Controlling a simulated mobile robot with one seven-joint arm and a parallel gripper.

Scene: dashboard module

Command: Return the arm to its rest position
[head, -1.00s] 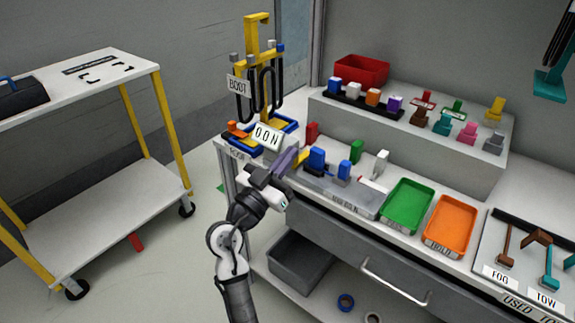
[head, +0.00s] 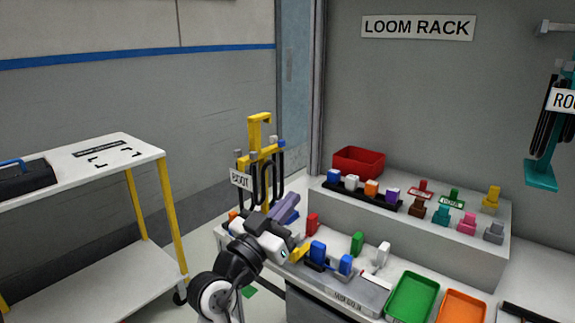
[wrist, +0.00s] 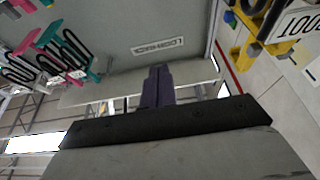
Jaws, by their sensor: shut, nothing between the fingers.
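My arm rises from the bottom of the head view, and my gripper (head: 287,207) is at the left end of the workbench (head: 375,310), in front of the yellow stand (head: 259,130) with the BOOT tag (head: 241,179). Its purple-grey fingers are together and empty. In the wrist view my gripper's fingers (wrist: 158,72) are shut side by side, with the LOOM RACK sign (wrist: 158,46) beyond them. Part of the stand's base is hidden behind my arm and gripper.
Colored connectors (head: 318,250), a green tray (head: 412,298) and an orange tray (head: 462,307) lie on the bench. A grey step (head: 450,238) carries more connectors and a red bin (head: 358,160). A white cart (head: 110,180) stands left, with open floor between.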

